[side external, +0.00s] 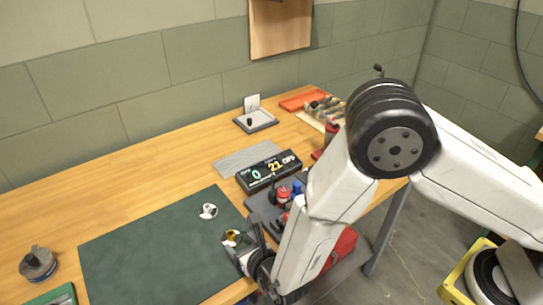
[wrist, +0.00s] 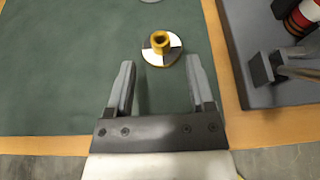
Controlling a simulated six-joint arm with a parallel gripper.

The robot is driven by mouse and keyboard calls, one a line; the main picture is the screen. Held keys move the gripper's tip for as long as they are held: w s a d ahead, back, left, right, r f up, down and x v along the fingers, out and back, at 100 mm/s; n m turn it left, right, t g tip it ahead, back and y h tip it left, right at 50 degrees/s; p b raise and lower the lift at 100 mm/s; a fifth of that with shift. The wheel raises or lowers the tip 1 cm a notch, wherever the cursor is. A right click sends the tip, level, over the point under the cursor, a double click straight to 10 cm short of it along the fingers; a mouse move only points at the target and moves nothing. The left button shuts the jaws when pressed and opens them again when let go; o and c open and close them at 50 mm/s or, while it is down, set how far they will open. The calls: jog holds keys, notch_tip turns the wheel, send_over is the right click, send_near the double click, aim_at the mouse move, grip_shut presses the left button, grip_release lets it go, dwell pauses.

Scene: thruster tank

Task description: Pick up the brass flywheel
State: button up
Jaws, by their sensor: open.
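The brass flywheel (wrist: 161,42) lies on the dark green mat (wrist: 70,70), near the mat's right edge. It has a brass hub with a hole, standing on a round disc marked in white and black. In the wrist view my gripper (wrist: 160,66) is open, with the flywheel just beyond and between the lines of its two fingertips. Nothing is between the fingers. In the side view the flywheel (side external: 232,236) shows small beside my gripper (side external: 238,245), which partly hides it.
Another white-and-dark round piece (side external: 208,211) lies farther back on the mat. A dark tray (wrist: 265,70) with red and metal parts stands close on the right. A display box (side external: 269,172) stands behind. The mat's left part is clear.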

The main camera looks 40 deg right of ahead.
aim_at(232, 236)
jog(key=shift+x, duration=2.5)
jog(key=shift+c, duration=0.2)
grip_shut()
